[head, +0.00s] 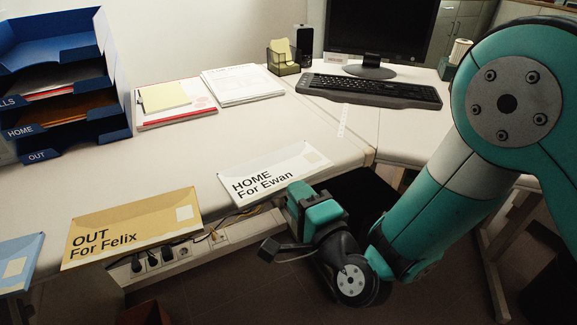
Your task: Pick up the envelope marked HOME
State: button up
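The white envelope marked HOME For Ewan (274,172) lies flat near the front edge of the desk, in the middle of the head view. My gripper (282,248) is just in front of the desk edge, below and slightly right of this envelope, and looks apart from it. Its fingers are dark and partly hidden, so I cannot tell whether it is open or shut. A tan envelope marked OUT For Felix (132,228) lies to the left along the edge. A blue envelope (20,262) is partly cut off at the far left.
A blue tray stack (68,55) labelled HOME and OUT stands at the back left. Papers (243,84), a keyboard (370,90) and a monitor (378,28) are farther back. The desk between envelopes and papers is clear. Cables and sockets (160,258) are below the front edge.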

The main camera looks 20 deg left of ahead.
aim_at(290, 177)
jog(key=p+x, duration=0.3)
jog(key=p, duration=0.5)
jog(key=shift+w+a+r, duration=0.15)
jog(key=shift+w+a, duration=0.05)
jog(key=shift+f+p, duration=0.2)
jog(key=shift+p, duration=0.1)
grip_shut()
notch_tip(290, 177, up, 3)
jog(key=p, duration=0.3)
jog(key=shift+f+b, duration=0.25)
jog(key=shift+b, duration=0.1)
